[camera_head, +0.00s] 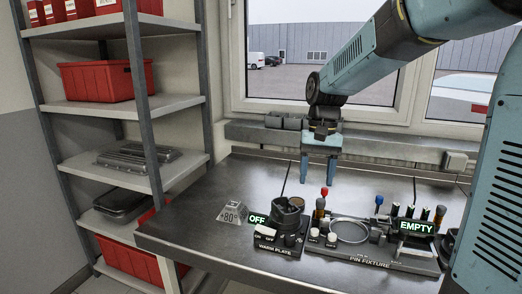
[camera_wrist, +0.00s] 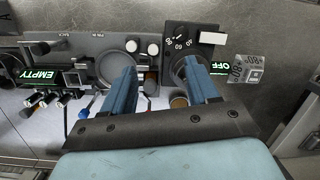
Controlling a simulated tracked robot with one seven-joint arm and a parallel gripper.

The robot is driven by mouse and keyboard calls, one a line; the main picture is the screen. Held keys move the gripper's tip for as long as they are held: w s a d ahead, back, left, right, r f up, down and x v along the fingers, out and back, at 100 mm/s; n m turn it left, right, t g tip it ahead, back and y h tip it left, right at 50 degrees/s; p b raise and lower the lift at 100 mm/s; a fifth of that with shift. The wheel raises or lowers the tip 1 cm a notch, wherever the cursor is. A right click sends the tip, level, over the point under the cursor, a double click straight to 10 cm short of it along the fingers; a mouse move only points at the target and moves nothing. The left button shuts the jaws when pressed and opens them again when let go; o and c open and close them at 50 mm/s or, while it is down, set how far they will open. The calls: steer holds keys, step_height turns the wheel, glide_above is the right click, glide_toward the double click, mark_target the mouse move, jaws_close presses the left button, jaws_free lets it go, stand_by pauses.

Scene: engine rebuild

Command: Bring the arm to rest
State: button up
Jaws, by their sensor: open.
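My arm reaches in from the upper right in the head view, with its blue-grey links in front of the window. My gripper (camera_head: 319,178) points down above the steel workbench (camera_head: 205,232), behind the warm plate and the pin fixture. Its two blue fingers are apart, with nothing between them in the head view. In the wrist view my gripper (camera_wrist: 165,72) also shows its fingers spread, over the gap between the fixture and the warm plate. The height of the fingertips above the bench is hard to tell.
The warm plate (camera_head: 279,240) shows a green OFF sign. The pin fixture (camera_head: 370,258) shows EMPTY and carries a ring, knobs and upright pins. A shelf rack (camera_head: 150,110) with red bins is left of the bench. The bench's left front is clear.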

steer(key=s+d+r+t, duration=0.1)
steer(key=s+d+t, duration=0.2)
steer(key=s, duration=0.5)
steer(key=s+d+r+n+t, duration=0.1)
steer(key=s+d+t, duration=0.3)
steer(key=s, duration=0.5)
steer(key=shift+s+d+r+h, duration=0.35)
steer(key=shift+d+r, duration=0.4)
steer(key=shift+d, duration=0.25)
